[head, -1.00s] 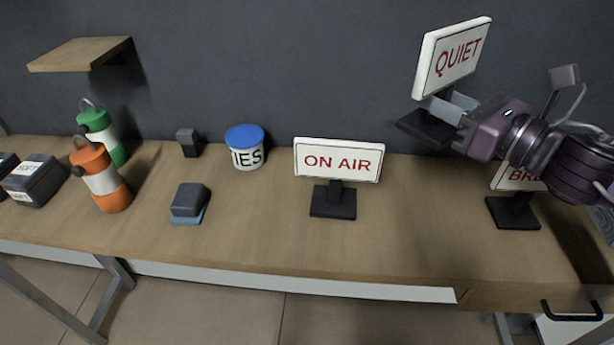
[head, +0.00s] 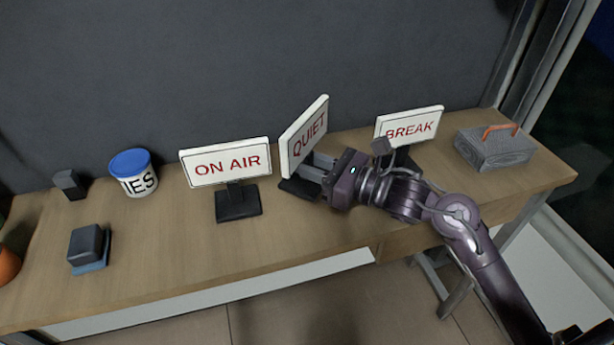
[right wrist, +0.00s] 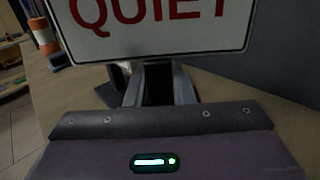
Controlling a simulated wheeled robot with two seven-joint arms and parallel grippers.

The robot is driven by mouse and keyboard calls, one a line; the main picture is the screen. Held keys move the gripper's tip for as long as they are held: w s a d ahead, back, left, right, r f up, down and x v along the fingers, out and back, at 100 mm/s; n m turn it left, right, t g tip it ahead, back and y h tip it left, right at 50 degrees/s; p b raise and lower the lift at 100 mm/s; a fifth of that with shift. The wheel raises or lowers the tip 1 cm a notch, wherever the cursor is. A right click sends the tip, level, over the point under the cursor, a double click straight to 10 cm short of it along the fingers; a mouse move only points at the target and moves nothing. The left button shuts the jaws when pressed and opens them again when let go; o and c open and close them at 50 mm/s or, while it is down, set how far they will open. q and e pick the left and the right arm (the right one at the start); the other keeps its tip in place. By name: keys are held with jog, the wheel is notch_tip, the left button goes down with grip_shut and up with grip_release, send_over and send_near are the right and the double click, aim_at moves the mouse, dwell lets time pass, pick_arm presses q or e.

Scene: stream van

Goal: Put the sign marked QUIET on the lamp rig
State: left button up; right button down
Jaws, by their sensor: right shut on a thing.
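The QUIET sign (head: 303,134), a white panel with red letters on a dark stand, is between the other two signs in the head view. My right gripper (head: 312,168) is shut on its dark post below the panel. The sign's face is turned at an angle, and I cannot tell whether its base touches the table. In the right wrist view the QUIET panel (right wrist: 160,28) fills the top, with the gripper fingers (right wrist: 158,85) on the post below. My left gripper is not in view. I cannot make out a lamp rig in these frames.
On the wooden table (head: 300,235), the ON AIR sign (head: 226,163) stands close left of QUIET and the BREAK sign (head: 409,124) behind my right wrist. A grey case (head: 494,148) with an orange handle is at the right end. A blue-lidded tub (head: 134,174) and dark block (head: 88,244) are left.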

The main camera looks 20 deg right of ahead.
aim_at(307, 181)
notch_tip(307, 181, down, 4)
jog(key=shift+r, duration=0.2)
jog(key=shift+f, duration=0.3)
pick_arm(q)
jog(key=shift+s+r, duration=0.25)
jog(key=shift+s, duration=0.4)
pick_arm(e)
jog(key=shift+f, duration=0.1)
jog(key=c, duration=1.7)
grip_release()
jog(key=shift+f, duration=0.1)
jog(key=o, duration=0.4)
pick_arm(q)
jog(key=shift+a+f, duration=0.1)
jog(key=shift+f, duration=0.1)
pick_arm(e)
jog(key=shift+o, duration=0.2)
